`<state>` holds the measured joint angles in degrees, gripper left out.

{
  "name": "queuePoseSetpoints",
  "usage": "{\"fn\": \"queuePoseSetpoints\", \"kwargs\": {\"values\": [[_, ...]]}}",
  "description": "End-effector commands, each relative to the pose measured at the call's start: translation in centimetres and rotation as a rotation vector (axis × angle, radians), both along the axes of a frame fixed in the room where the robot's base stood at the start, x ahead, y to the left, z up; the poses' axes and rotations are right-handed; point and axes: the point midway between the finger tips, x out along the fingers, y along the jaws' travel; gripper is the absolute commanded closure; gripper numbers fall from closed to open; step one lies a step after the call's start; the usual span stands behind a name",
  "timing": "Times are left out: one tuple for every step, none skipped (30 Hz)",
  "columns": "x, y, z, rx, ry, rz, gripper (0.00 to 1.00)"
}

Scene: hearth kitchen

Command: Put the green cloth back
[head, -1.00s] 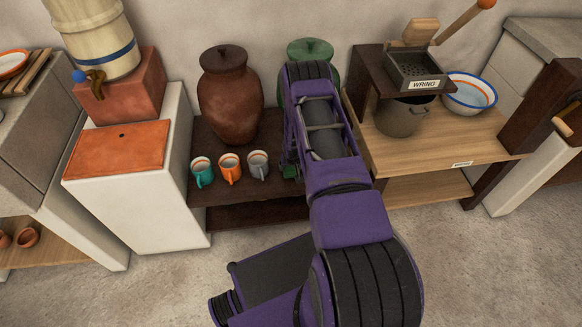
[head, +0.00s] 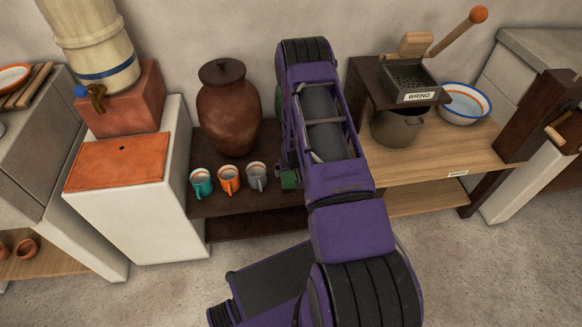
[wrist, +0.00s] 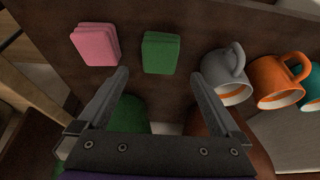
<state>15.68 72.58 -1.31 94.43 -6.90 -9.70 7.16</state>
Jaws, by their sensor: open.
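The green cloth (wrist: 161,52) is a small folded block lying on the dark wooden shelf in the wrist view. In the head view its green edge (head: 289,180) shows just right of the grey mug, and my arm hides the rest. My gripper (wrist: 160,76) is open and empty, with its fingers pointing towards the green cloth. The fingertips lie either side of the cloth's near end in the picture; I cannot tell the height between them. My gripper is hidden behind my arm in the head view.
A pink cloth (wrist: 95,44) lies beside the green one. Grey (wrist: 226,77), orange (wrist: 279,81) and teal mugs stand on the other side. A brown jar (head: 229,110) stands behind. A wooden stand labelled WRING (head: 418,97) is at the right, with a basin (head: 465,104).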

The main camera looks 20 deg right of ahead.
Motion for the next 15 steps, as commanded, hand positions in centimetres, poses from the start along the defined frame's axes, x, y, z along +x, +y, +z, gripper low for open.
{"fn": "queuePoseSetpoints", "kwargs": {"values": [[-0.4,0.1,1.2,0.0,0.0,0.0,0.0],[-0.6,0.2,1.6,0.0,0.0,0.0,0.0],[-0.8,0.2,2.1,0.0,0.0,0.0,0.0],[-0.9,0.3,2.5,0.0,0.0,0.0,0.0],[-1.0,0.3,2.8,0.0,0.0,0.0,0.0],[-1.2,0.3,3.1,0.0,0.0,0.0,0.0],[-1.3,0.4,3.2,0.0,0.0,0.0,0.0],[-1.4,0.4,3.4,0.0,0.0,0.0,0.0],[-1.4,0.4,3.6,0.0,0.0,0.0,0.0],[-1.5,0.4,3.6,0.0,-0.001,0.0,0.0],[-1.5,0.4,3.7,0.0,-0.001,0.0,0.0],[-1.5,0.4,3.7,0.0,0.0,0.0,0.0],[-1.5,0.4,3.7,0.0,0.0,0.0,0.0],[-1.5,0.4,3.7,0.0,0.0,0.0,0.0],[-1.5,0.4,3.7,0.0,0.0,0.0,0.0]]}}
